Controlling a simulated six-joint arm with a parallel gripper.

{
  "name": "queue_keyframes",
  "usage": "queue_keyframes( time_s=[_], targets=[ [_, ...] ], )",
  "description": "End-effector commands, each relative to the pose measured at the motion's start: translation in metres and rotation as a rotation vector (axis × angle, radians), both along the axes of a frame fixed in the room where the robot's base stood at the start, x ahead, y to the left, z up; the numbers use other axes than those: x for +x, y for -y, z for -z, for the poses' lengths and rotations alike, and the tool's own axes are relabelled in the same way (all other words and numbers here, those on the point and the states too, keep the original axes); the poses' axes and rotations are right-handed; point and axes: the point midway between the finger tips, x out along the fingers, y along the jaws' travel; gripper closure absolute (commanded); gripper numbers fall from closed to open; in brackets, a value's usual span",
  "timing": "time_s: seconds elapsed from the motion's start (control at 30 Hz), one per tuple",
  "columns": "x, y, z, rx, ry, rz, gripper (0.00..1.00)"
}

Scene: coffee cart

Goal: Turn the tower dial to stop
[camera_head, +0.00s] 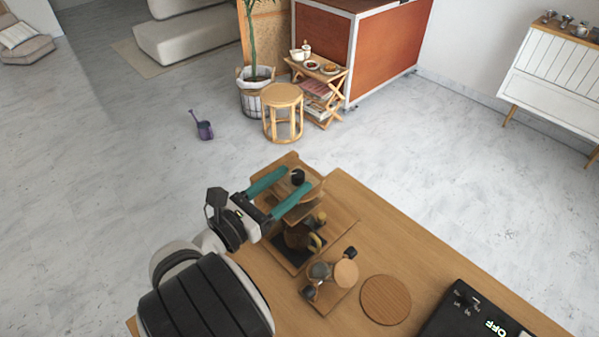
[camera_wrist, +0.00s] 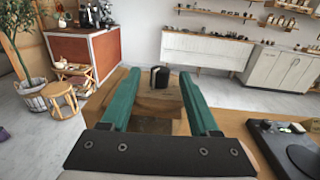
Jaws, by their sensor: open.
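The tower (camera_head: 306,203) is a stepped wooden stand at the far corner of the wooden table. A black dial (camera_head: 297,177) sits on the tower's upper part; it also shows in the wrist view (camera_wrist: 159,77). My gripper (camera_head: 296,179) has two teal fingers and is open. In both views the dial appears between the fingertips, with a gap on each side in the wrist view (camera_wrist: 158,76). I cannot tell the exact depth between fingertips and dial. Any marks for stop on the dial are too small to read.
A glass pot (camera_head: 301,237) stands in the tower's lower part. Beside it is a small board with a glass vessel (camera_head: 320,271). A round wooden mat (camera_head: 386,299) and a black device reading OFF (camera_head: 475,314) lie to the right. The table's far right strip is clear.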

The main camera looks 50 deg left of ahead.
Motion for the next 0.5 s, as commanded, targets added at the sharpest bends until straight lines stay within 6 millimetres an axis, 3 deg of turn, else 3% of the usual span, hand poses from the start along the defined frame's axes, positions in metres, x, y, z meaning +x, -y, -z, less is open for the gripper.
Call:
queue_keyframes(
  time_s=[0.2, 0.5],
  targets=[
    [0.027, -0.002, 0.000, 0.000, -0.001, 0.001, 0.38],
    [0.030, -0.002, 0.000, 0.000, -0.001, 0.000, 0.38]
  ],
)
